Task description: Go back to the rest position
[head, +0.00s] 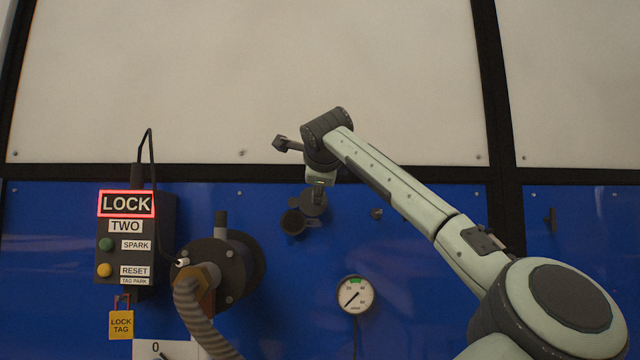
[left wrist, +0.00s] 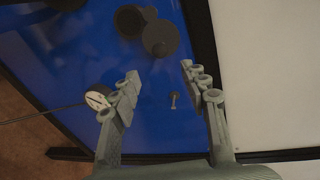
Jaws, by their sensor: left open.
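My left gripper (head: 318,188) hangs at the end of the pale arm, which enters the head view from the lower right. It shows in front of the blue panel, overlapping a dark round cap. In the left wrist view, the two fingers of the left gripper (left wrist: 160,73) stand well apart with nothing between them. Only the blue panel and a small peg (left wrist: 173,101) show behind the gap. My right gripper is in neither view.
The blue panel (head: 430,300) carries a dark round fitting (head: 292,222), a gauge (head: 356,294) and a peg (head: 376,213). At left are a box with a lit LOCK sign (head: 126,204), a yellow tag (head: 121,325) and a flanged coupling (head: 222,258) with a ribbed hose (head: 196,312).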

